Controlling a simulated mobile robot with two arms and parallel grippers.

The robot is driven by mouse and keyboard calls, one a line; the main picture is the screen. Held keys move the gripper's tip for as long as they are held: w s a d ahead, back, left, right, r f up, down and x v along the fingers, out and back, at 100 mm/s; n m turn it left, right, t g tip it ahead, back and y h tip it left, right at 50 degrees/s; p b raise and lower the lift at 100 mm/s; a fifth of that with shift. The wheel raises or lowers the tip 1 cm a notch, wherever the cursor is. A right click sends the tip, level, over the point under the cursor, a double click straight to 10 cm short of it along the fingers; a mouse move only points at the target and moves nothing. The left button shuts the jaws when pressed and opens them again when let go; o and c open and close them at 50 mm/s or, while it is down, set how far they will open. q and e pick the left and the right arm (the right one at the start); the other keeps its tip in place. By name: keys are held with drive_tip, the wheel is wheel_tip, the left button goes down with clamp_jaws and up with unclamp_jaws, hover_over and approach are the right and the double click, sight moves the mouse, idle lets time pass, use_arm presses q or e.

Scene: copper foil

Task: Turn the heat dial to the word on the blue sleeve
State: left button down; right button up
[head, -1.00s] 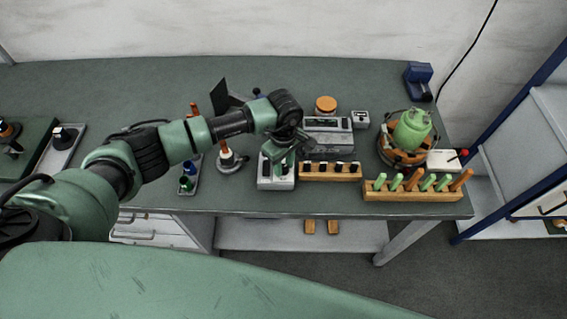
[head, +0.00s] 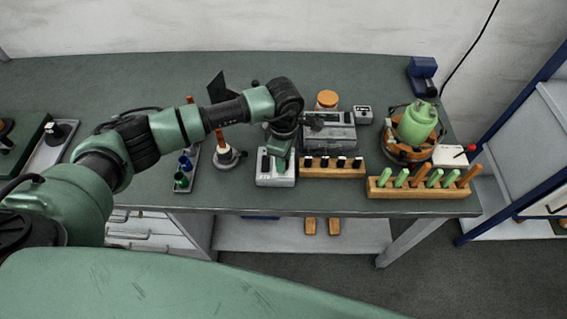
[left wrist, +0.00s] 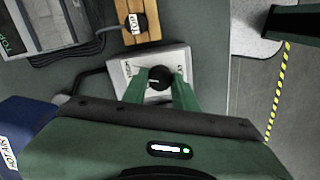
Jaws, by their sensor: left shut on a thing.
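A pale control box (head: 275,180) stands near the table's front edge. In the left wrist view, the box (left wrist: 120,69) carries a round black heat dial (left wrist: 158,78) with a white pointer mark toward the left. Small print on the box beside the dial is too small to read. My left gripper (left wrist: 158,88) points down and is shut on the dial, one green finger on each side. A blue surface (left wrist: 28,118), possibly the sleeve, is cut off at the left wrist view's left edge. Its white label (left wrist: 8,156) bears dark slanted letters that I cannot read surely.
A wooden block (head: 335,172) with dark knobs stands close right of the box. A grey unit (head: 330,140) is behind it. A wooden rack (head: 420,194) of green and orange handles and a green canister (head: 417,123) stand farther right. The back left tabletop is clear.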

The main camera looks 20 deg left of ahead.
use_arm(q)
drive_tip(key=n+b, duration=0.4)
drive_tip(key=n, duration=0.2)
drive_tip(key=shift+f+n+b, duration=0.15)
drive_tip(key=shift+n+b, duration=0.15)
drive_tip(key=n+b, duration=0.2)
drive_tip(key=n, duration=0.1)
drive_tip(key=shift+r+n+b, duration=0.2)
drive_tip(key=shift+n+b, duration=0.6)
drive_tip(key=shift+n, duration=0.8)
drive_tip(key=c, duration=1.1)
unclamp_jaws()
drive_tip(key=shift+r, duration=0.1)
